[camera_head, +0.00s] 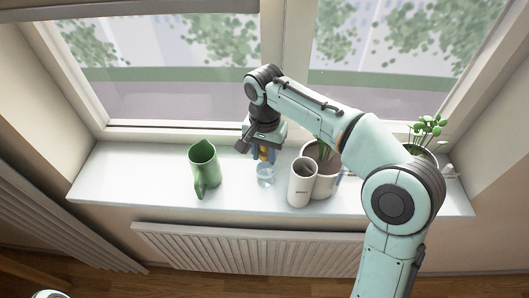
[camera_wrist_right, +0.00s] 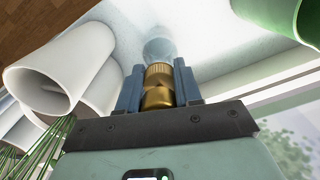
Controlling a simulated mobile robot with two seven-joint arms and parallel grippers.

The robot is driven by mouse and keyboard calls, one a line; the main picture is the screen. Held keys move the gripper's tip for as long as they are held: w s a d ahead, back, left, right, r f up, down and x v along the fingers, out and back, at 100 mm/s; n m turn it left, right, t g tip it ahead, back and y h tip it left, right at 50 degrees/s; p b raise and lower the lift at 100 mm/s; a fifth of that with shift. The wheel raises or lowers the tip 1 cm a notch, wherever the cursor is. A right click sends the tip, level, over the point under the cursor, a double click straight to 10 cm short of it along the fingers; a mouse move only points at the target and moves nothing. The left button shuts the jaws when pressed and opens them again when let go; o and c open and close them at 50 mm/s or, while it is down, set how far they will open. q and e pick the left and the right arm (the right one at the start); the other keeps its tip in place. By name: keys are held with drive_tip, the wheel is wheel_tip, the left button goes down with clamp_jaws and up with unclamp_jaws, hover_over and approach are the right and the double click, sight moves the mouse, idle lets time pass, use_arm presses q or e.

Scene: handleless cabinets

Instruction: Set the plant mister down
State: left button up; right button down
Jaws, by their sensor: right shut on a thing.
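The plant mister (camera_head: 265,175) has a clear glass body and a brass top. My right gripper (camera_head: 263,155) is shut on its brass top, over the white window sill (camera_head: 130,175). In the right wrist view, the brass top (camera_wrist_right: 158,84) sits between the two blue-grey fingers of the gripper (camera_wrist_right: 158,90). The pale glass body (camera_wrist_right: 160,48) extends beyond the fingertips toward the sill. The mister looks roughly upright and at or just above the sill; I cannot tell if it touches. My left gripper is not in view.
A green jug (camera_head: 203,167) stands left of the mister. A white cylinder (camera_head: 301,183) and a white plant pot (camera_head: 326,180) stand close on its right. Another plant (camera_head: 428,130) is at the far right. The sill's left end is clear. A radiator (camera_head: 250,250) is below.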

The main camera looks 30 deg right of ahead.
drive_tip(key=shift+w+r, duration=0.1)
drive_tip(key=c, duration=0.8)
unclamp_jaws()
drive_tip(key=shift+f, duration=0.2)
drive_tip(key=shift+o, duration=0.2)
wheel_tip(320, 180, up, 12)
drive_tip(key=p, duration=0.3)
drive_tip(key=shift+r+p, duration=0.2)
drive_tip(key=shift+p, duration=0.1)
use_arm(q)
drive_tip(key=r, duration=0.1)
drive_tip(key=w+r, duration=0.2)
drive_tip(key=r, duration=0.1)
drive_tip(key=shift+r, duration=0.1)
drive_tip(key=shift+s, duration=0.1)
